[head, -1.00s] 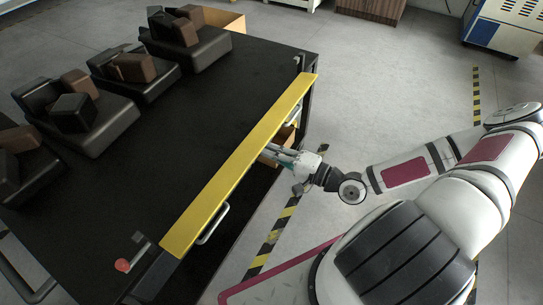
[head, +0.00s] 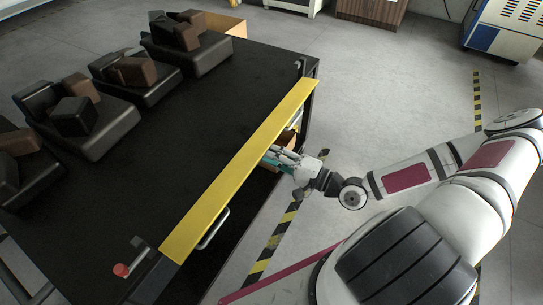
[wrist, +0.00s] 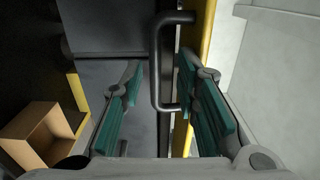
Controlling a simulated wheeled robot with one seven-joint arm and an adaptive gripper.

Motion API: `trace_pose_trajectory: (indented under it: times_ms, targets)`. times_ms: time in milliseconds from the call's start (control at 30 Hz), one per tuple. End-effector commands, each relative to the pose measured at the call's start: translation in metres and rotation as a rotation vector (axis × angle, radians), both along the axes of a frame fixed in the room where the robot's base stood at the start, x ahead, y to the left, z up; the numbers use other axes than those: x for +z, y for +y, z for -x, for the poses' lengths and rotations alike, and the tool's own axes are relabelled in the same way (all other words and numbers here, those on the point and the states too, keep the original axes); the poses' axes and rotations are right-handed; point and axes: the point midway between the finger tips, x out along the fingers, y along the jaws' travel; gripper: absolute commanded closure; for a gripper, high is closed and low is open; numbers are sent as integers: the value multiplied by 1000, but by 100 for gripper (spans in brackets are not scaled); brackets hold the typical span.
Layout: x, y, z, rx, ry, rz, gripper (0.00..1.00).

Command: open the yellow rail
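The yellow rail (head: 240,170) is a long flat bar along the right edge of the black table (head: 150,190). It has a grey handle near its far end (head: 295,122) and another near its close end (head: 214,230). My gripper (head: 271,155) is at the outer side of the rail, between the two handles. In the wrist view my gripper (wrist: 160,80) is open, with teal finger pads apart. A dark handle (wrist: 157,62) lies in the gap between the fingers, beside the yellow rail (wrist: 206,45). I cannot tell whether the fingers touch it.
A cardboard box (wrist: 45,135) is at the lower left in the wrist view, under the table. Several black seat-like blocks (head: 95,130) stand along the table's left side. A red knob (head: 121,270) is at the near corner.

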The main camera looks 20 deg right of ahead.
Motion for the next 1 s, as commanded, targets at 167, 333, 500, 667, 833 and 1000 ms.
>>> trace_pose_trajectory:
  times_ms: [167, 333, 500, 667, 833, 1000]
  targets:
    - [0, -11, 12, -4, 0, 4, 70]
    - [-1, -30, 39, -4, 1, 5, 70]
    - [0, -50, 66, -3, 1, 4, 70]
    - [0, -63, 85, -1, 0, 2, 70]
    - [0, -69, 95, 0, -1, 0, 70]
    - [0, -70, 96, 0, -2, -1, 70]
